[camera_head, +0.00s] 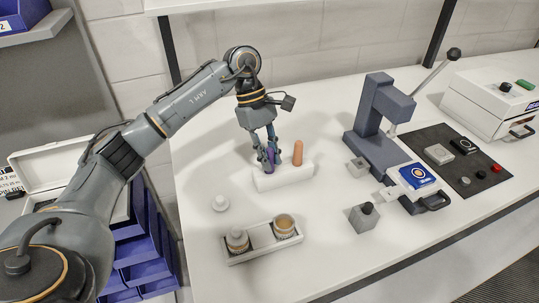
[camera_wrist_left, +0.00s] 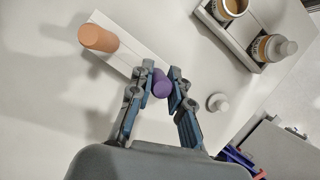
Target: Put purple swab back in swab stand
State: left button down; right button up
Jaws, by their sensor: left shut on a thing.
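The swab stand (camera_head: 286,177) is a white bar on the table, also in the left wrist view (camera_wrist_left: 132,55). An orange swab (camera_head: 298,153) stands upright toward its right end and shows large in the left wrist view (camera_wrist_left: 98,39). My left gripper (camera_head: 268,160) points down at the stand's left end, shut on the purple swab (camera_head: 270,154). In the left wrist view the purple swab (camera_wrist_left: 161,84) sits between the fingertips (camera_wrist_left: 158,87), over the stand's end. I cannot tell whether its lower end is inside the stand. My right gripper is not in view.
A white tray (camera_head: 262,251) with two round containers is in front, with a small white knobbed piece (camera_head: 220,203) near it. A grey lever press (camera_head: 380,115) and a small grey block (camera_head: 363,218) stand to the right. The table between is clear.

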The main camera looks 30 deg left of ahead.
pick_arm(q)
jog(key=c, duration=1.2)
grip_release()
jog(key=shift+o, duration=0.2)
jog(key=shift+r, duration=0.1)
jog(key=v, duration=1.2)
